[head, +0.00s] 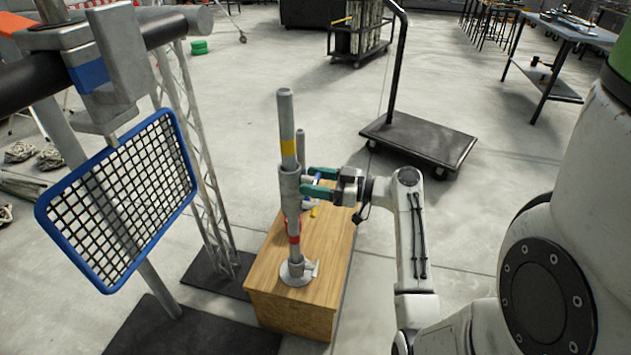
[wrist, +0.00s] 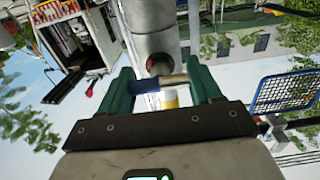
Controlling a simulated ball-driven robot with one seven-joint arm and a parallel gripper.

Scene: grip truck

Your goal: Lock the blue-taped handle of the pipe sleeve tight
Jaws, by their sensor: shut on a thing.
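The pipe sleeve (head: 290,190) stands upright around a thinner grey pipe (head: 286,105) with a yellow band above and red tape lower down. In the wrist view the grey sleeve (wrist: 155,30) rises between my fingers, with a dark round opening facing me. The blue-taped handle (wrist: 148,86) lies crosswise between my two green fingers, its bare metal part to the right. My gripper (head: 318,182) is at the right side of the sleeve, shut on the handle; it fills the lower wrist view (wrist: 158,84). The fingers partly hide the handle in the head view.
The pipe's round base (head: 298,272) stands on a wooden box (head: 263,273). A small yellow item (head: 314,212) is behind the pipe. A blue-framed mesh panel (head: 120,200) on a stand is at the left. A flat cart (head: 420,138) is behind my arm. Floor around the box's right side is clear.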

